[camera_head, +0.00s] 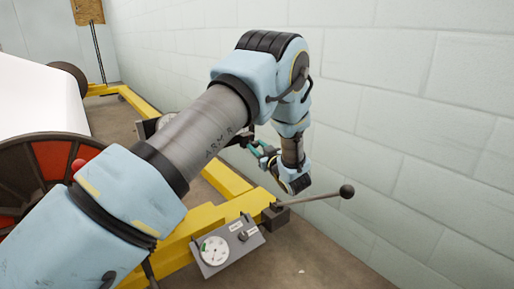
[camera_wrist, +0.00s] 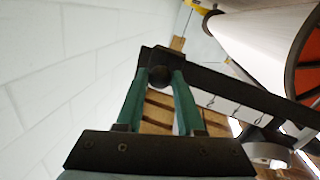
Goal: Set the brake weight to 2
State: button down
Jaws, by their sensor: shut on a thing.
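In the wrist view, my gripper (camera_wrist: 159,76) has its two green fingers on either side of a dark round knob (camera_wrist: 158,74) and is shut on it. The knob is at the left end of a dark beam (camera_wrist: 225,88), by a dark block at that end. I take the knob to be part of the brake weight, but cannot tell for sure. In the head view, my gripper (camera_head: 262,152) is partly hidden behind my arm, and what it holds is hidden.
A grey panel with a white dial (camera_head: 215,250) sits on the yellow frame (camera_head: 228,180). A lever with a black ball (camera_head: 346,191) sticks out beside it. A white roll (camera_head: 35,90) with a red and black flange (camera_head: 45,160) stands left. A block wall (camera_head: 420,100) is close on the right.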

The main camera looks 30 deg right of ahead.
jog(key=s+a+p, duration=0.1)
jog(key=s+a, duration=0.1)
jog(key=a, duration=0.8)
jog(key=shift+p, duration=0.3)
jog(key=shift+d, duration=0.1)
jog(key=c, duration=0.5)
grip_release()
jog(key=shift+c, duration=0.2)
jog(key=s, duration=1)
jog(key=shift+s, duration=0.4)
